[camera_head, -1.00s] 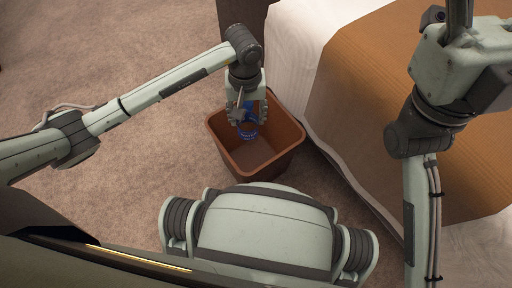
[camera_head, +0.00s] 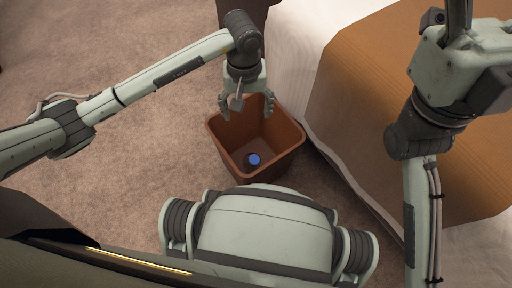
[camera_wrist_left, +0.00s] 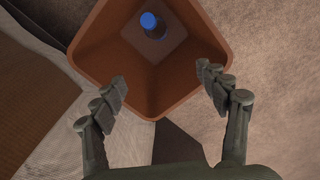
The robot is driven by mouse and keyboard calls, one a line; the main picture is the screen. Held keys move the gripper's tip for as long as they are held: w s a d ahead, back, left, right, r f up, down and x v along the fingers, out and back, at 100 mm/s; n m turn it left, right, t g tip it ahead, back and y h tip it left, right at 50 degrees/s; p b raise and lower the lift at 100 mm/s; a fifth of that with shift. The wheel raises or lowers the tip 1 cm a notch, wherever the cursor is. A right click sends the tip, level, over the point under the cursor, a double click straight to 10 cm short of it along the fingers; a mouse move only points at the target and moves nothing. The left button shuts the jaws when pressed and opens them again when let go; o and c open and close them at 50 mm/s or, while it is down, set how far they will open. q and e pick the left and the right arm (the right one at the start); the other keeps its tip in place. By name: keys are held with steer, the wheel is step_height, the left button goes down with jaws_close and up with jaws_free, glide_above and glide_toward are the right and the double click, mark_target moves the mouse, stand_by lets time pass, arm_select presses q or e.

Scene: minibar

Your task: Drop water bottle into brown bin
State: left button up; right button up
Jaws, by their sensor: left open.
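The water bottle (camera_head: 254,160) is inside the brown bin (camera_head: 226,160), at its bottom, with its blue cap end facing up. In the left wrist view the bottle (camera_wrist_left: 150,22) stands out blue against the floor of the bin (camera_wrist_left: 187,100), and its lower part is hard to make out. My left gripper (camera_head: 246,106) is open and empty above the far part of the bin. Its spread fingers (camera_wrist_left: 164,92) show in the left wrist view with nothing between them. My right arm is at the right of the head view, and its fingertips are out of the picture.
A bed (camera_head: 350,100) with white bedding and an orange-brown cover (camera_head: 400,65) stands close to the right of the bin. Brown carpet (camera_head: 110,60) lies open to the left. A dark brown piece of furniture (camera_head: 240,10) is at the top.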

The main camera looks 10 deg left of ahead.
arm_select(q)
step_height(320, 180, up, 9)
steer(key=shift+f, duration=0.1)
stand_by(0.6)
